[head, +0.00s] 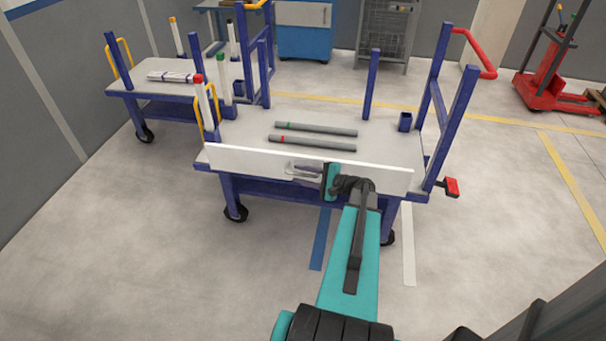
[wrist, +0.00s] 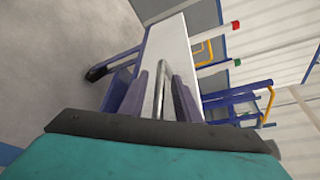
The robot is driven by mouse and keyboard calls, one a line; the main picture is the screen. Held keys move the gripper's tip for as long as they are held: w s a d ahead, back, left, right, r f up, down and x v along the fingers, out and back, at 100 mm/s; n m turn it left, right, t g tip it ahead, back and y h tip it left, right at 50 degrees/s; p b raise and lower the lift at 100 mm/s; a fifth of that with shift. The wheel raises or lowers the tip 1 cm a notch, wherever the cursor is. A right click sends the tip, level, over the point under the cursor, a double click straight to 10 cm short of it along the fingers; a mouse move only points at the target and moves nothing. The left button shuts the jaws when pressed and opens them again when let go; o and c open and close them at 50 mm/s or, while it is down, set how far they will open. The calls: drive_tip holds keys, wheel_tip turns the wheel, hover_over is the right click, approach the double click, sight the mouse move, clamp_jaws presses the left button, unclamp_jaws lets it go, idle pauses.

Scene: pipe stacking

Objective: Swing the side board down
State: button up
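The white side board (head: 250,161) stands upright along the near long edge of the blue cart's grey deck (head: 240,130). My gripper (head: 296,168) is at the board's near face, around its middle. A grey metal handle loop (wrist: 181,92) shows in the wrist view between my gripper's two purple fingers (wrist: 160,98). The fingers look spread apart, with the white board (wrist: 170,45) behind them. Whether a finger touches the handle cannot be told. Two grey pipes, one with a green band (head: 316,129) and one with a red band (head: 312,143), lie on the deck behind the board.
Blue posts (head: 371,85) and a blue end frame (head: 445,115) rise from the cart. A second cart (head: 140,84) with white tubes stands behind left. A red pallet truck (head: 545,85) is at the far right. The floor in front of the cart is clear.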

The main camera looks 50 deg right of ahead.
drive_tip(key=shift+c, duration=0.2)
clamp_jaws()
drive_tip(key=shift+d, duration=0.3)
drive_tip(key=shift+a, duration=0.1)
drive_tip(key=shift+s, duration=0.1)
drive_tip(key=shift+f, duration=0.1)
